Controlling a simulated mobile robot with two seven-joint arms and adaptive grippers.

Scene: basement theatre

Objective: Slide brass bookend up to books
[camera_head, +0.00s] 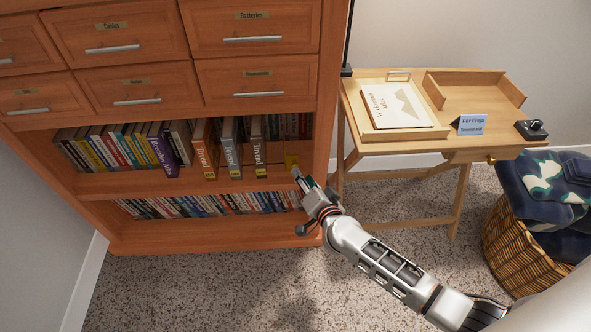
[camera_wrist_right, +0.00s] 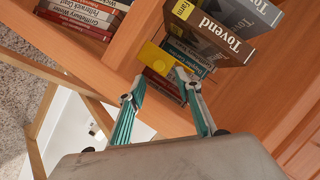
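The brass bookend (camera_head: 291,161) is a small yellow piece on the upper open shelf, near the right side of the bookcase. It also shows in the right wrist view (camera_wrist_right: 156,60), just beyond the fingertips. Three thick "Tovend" books, orange (camera_head: 204,150), grey (camera_head: 231,148) and brown (camera_head: 258,148), stand to its left, with a gap between the brown one and the bookend. My right gripper (camera_head: 297,173) is at the shelf's front edge; its fingers (camera_wrist_right: 157,88) are apart and empty. Whether they touch the bookend I cannot tell. My left gripper is out of view.
A purple book (camera_head: 162,152) and a row of thinner books (camera_head: 110,147) fill the shelf's left. More books (camera_head: 205,203) line the lower shelf. The bookcase's right side panel is close to my right gripper. A wooden desk (camera_head: 400,148) and wicker basket (camera_head: 515,250) stand right.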

